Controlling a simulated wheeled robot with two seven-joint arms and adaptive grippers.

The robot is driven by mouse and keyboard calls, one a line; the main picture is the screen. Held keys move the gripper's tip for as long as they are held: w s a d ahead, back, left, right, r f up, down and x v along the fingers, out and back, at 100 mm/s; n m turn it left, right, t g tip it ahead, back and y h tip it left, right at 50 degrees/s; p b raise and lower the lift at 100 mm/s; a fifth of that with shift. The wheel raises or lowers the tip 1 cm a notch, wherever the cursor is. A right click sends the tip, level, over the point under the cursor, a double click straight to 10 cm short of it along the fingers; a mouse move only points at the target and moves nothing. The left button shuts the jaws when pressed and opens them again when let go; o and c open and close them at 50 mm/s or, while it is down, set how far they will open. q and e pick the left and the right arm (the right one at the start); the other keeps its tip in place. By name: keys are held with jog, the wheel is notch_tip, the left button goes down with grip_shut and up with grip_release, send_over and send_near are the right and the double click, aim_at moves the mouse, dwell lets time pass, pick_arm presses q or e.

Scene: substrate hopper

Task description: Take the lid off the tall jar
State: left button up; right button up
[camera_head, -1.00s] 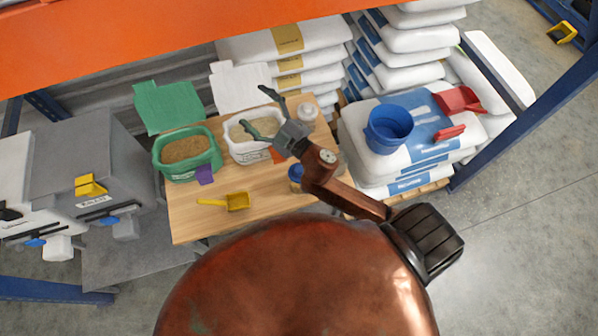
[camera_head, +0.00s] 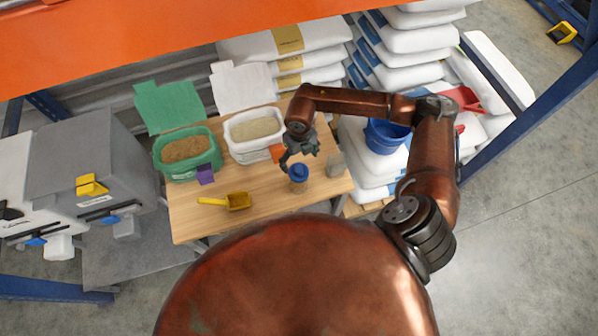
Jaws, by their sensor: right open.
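A jar (camera_head: 299,187) with a blue lid (camera_head: 299,171) stands upright on the wooden table (camera_head: 265,205), near its right side. The lid is on the jar. My right gripper (camera_head: 301,158) is open and points down just behind and above the lid. One dark finger shows at the left of the lid; whether it touches the lid I cannot tell. The gripper holds nothing that I can see. My left gripper is not in view.
A clear container (camera_head: 337,164) stands right of the jar. A yellow scoop (camera_head: 237,201) lies to the left. A green tub (camera_head: 173,172) and a white tub (camera_head: 247,153) stand behind. A blue bucket (camera_head: 383,139) sits on sacks at right. The table's front is clear.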

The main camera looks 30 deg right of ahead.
aim_at(299, 169)
jog(key=f, duration=0.7)
jog(key=shift+s+a+f, duration=0.1)
jog(key=shift+a+f, duration=0.1)
jog(key=shift+a, duration=0.05)
jog(key=shift+c, duration=0.7)
jog(key=c, duration=0.8)
